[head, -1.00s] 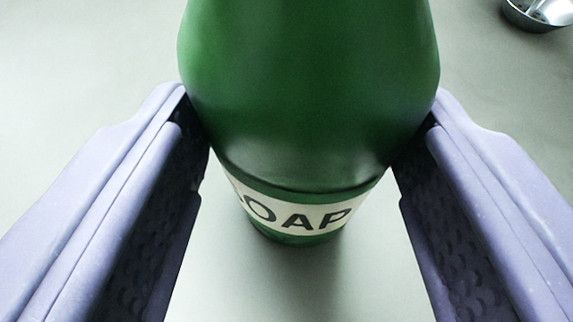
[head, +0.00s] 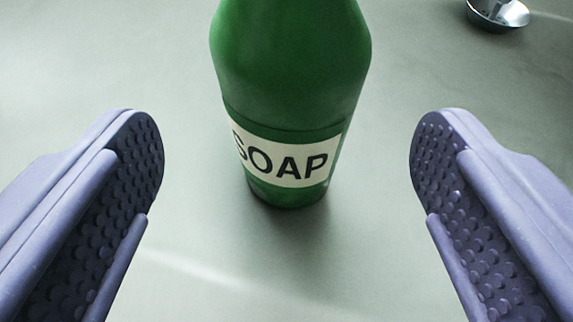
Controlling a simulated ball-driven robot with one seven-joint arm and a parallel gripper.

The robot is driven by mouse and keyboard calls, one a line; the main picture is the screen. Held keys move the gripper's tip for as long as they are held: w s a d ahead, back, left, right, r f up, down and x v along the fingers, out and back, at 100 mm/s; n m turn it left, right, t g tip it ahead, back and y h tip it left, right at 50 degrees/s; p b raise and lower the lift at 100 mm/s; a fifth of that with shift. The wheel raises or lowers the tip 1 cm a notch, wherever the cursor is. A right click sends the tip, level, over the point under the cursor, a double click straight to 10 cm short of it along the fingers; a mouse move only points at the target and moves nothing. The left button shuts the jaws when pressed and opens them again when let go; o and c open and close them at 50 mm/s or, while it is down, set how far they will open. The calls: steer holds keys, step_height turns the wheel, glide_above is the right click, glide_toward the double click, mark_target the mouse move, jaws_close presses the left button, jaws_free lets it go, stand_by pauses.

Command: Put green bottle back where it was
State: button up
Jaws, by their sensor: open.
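The green bottle (head: 290,85) stands upright on the pale grey-green surface, in the upper middle of the head view. It has a cream label reading SOAP in dark letters. Its top is cut off by the upper edge of the picture. My gripper (head: 287,160) is open, with its two lilac, dimpled fingers spread wide to the left and right of the bottle. Neither finger touches it, and there is clear space on both sides. The gap between the fingers is empty in front of the bottle.
A shiny metal bowl (head: 497,15) stands at the upper right, partly cut off by the picture edge. The surface (head: 230,265) around the bottle is bare, with free room in front and to both sides.

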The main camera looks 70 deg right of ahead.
steer(key=p+v, duration=0.2)
steer(key=v, duration=0.6)
steer(key=shift+w, duration=0.1)
steer(key=w+a+r+n+t+y, duration=0.1)
steer(key=w+a+r+t+y, duration=0.25)
steer(key=w+r, duration=0.4)
steer(key=w+a+r+n+t+y, duration=0.25)
steer(key=w+a+r, duration=0.3)
steer(key=w, duration=0.35)
steer(key=w+a+r+n+t+y, duration=0.2)
steer(key=a+r, duration=0.2)
steer(key=r, duration=0.5)
steer(key=w+a+r+n+t+y, duration=0.2)
steer(key=a+r, duration=0.2)
steer(key=r, duration=0.4)
steer(key=s+a+r+n, duration=0.2)
steer(key=s+r, duration=0.2)
steer(key=r, duration=0.4)
steer(key=s+a+r+n+y, duration=0.1)
steer(key=s+a+r+n, duration=0.1)
steer(key=s+r, duration=0.3)
steer(key=s+a+r+n+y, duration=0.1)
steer(key=s+r, duration=0.3)
steer(key=r, duration=0.8)
steer(key=shift+s+a+n, duration=0.4)
steer(key=shift+a+n, duration=0.15)
steer(key=shift+a, duration=0.35)
